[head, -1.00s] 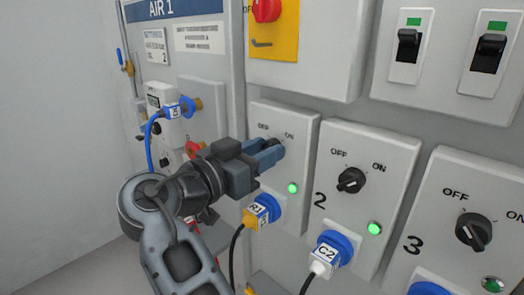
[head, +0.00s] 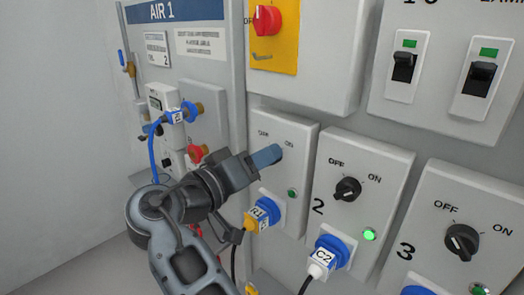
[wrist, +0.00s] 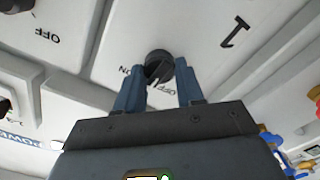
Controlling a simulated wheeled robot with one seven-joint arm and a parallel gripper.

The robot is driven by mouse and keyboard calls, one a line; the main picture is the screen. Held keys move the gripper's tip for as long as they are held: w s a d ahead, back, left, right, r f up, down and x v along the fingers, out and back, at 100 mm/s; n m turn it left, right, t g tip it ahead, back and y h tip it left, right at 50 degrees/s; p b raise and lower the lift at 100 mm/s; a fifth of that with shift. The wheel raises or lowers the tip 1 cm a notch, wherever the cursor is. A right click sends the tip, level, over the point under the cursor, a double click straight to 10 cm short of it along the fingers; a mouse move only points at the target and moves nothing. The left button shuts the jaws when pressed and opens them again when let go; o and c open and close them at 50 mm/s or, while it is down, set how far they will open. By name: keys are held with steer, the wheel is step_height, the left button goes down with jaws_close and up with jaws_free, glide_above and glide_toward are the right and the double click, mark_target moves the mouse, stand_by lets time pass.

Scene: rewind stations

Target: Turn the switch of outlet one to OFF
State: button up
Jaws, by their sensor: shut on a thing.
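Outlet one (head: 300,150) is the grey box left of outlet two in the head view, and its number 1 (wrist: 235,33) shows upside down in the wrist view. Its black switch knob (wrist: 159,64) sits between my two blue fingers. My gripper (head: 268,157) is shut on this knob and hides it in the head view. The wrist view shows a pale mark on the knob's edge near the OFF label, partly hidden. Outlet one's lamp (head: 291,194) is dark green, unlit.
Outlet two's knob (head: 347,190) and lit green lamp (head: 369,235) are close on the right, with outlet three's knob (head: 461,241) beyond. The AIR 1 panel (head: 175,12) stands at left.

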steer(key=shift+a+n+p, duration=0.1)
steer(key=shift+n+p, duration=3.55)
steer(key=shift+n, duration=1.25)
steer(key=shift+f, duration=0.1)
steer(key=o, duration=1)
steer(key=shift+o, duration=0.2)
steer(key=b+v, duration=0.2)
steer(key=v, duration=0.5)
steer(key=shift+s+a, duration=0.25)
steer(key=shift+s, duration=0.05)
